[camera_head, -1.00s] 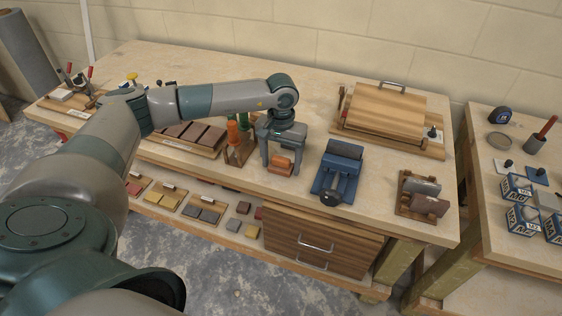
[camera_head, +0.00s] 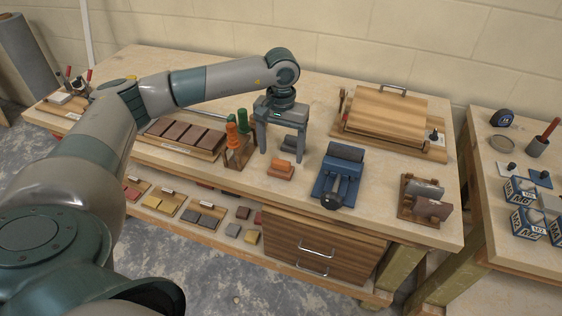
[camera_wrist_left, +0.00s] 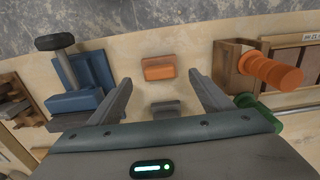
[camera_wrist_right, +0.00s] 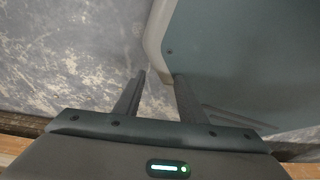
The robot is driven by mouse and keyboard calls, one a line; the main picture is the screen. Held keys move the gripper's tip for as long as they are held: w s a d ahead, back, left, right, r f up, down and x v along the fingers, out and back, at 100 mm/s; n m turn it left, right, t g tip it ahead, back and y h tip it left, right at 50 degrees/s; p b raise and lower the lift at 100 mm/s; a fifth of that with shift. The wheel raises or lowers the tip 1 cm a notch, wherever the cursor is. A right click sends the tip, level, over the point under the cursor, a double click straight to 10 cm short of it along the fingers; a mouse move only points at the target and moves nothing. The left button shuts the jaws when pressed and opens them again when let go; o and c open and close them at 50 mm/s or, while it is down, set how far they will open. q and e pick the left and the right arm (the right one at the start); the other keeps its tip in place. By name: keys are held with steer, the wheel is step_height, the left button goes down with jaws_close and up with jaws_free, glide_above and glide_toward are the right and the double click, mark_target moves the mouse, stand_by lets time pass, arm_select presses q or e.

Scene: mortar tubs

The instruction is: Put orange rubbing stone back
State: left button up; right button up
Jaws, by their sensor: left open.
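The orange rubbing stone (camera_head: 280,169) is a small orange block lying on the workbench, in front of a small grey block (camera_head: 290,143). My left gripper (camera_head: 282,153) is open and empty, pointing down above and around the line of these two blocks. In the left wrist view the orange stone (camera_wrist_left: 158,68) lies beyond the fingertips and the grey block (camera_wrist_left: 165,107) lies between the fingers, apart from both. My right gripper (camera_wrist_right: 160,76) shows only in its own wrist view; its fingers stand apart with nothing between them, over the floor.
A blue vise-like tool (camera_head: 340,175) stands close on the right. A wooden rack (camera_head: 238,154) with orange and green handles stands close on the left. Brown blocks on a board (camera_head: 180,142) lie farther left. A rack with grey and brown pieces (camera_head: 424,200) stands at right.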

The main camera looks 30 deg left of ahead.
mark_target(281, 161)
arm_select(q)
step_height(281, 161, up, 5)
steer(key=shift+f+b, duration=0.15)
steer(key=shift+b, duration=0.5)
steer(key=shift+r, duration=0.65)
arm_select(e)
steer(key=w+a+r+t, duration=0.1)
steer(key=w+a, duration=0.1)
steer(key=w, duration=0.4)
steer(key=shift+w+a+t+y, duration=0.2)
steer(key=shift+a+t+y, duration=0.1)
steer(key=shift+a, duration=0.1)
steer(key=shift+s, duration=0.15)
